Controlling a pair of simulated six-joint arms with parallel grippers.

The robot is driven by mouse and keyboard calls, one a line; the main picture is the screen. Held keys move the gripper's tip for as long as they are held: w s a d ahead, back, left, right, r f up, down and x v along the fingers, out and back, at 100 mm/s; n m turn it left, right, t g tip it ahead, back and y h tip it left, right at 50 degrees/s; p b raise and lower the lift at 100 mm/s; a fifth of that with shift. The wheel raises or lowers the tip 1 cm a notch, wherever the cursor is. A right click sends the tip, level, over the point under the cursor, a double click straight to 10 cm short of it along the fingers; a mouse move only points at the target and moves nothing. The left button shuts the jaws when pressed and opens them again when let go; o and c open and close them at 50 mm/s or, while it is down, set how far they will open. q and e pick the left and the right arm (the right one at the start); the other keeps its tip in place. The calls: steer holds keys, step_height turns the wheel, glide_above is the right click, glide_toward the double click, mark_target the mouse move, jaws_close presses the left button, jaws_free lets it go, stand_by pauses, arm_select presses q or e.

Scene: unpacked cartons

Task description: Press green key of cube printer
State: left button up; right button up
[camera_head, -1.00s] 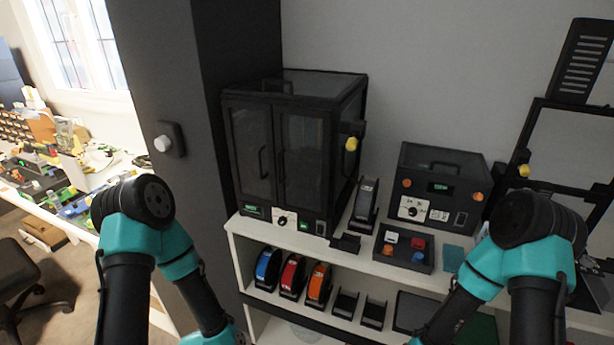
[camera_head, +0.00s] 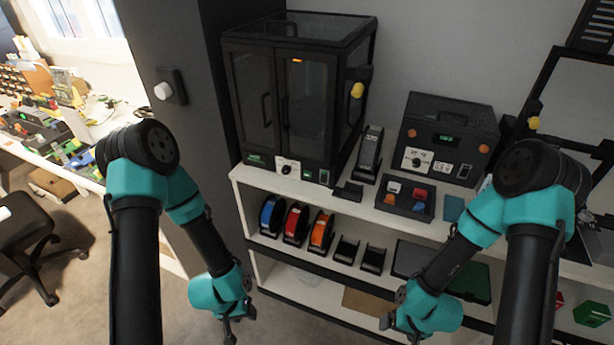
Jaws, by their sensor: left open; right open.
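The cube printer (camera_head: 295,100) is a black box with two dark glass doors, standing on the white shelf. Its lower front strip has a small green display, a white plate with a black dial, and a small green key (camera_head: 307,174) to the right of the dial. My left gripper (camera_head: 236,326) hangs low in front of the shelf, below and left of the key, partly cut by the bottom edge; it is open and empty. My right gripper (camera_head: 399,331) is low at the bottom centre-right, well apart from the printer, open and empty.
A tray with coloured buttons (camera_head: 405,208) and a black device with orange knobs (camera_head: 447,140) stand right of the printer. Blue, red and orange spools (camera_head: 297,224) sit on the shelf below. A dark pillar (camera_head: 185,120) rises left of the printer.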

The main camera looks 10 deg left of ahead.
arm_select(q)
jaws_close()
stand_by(1.4)
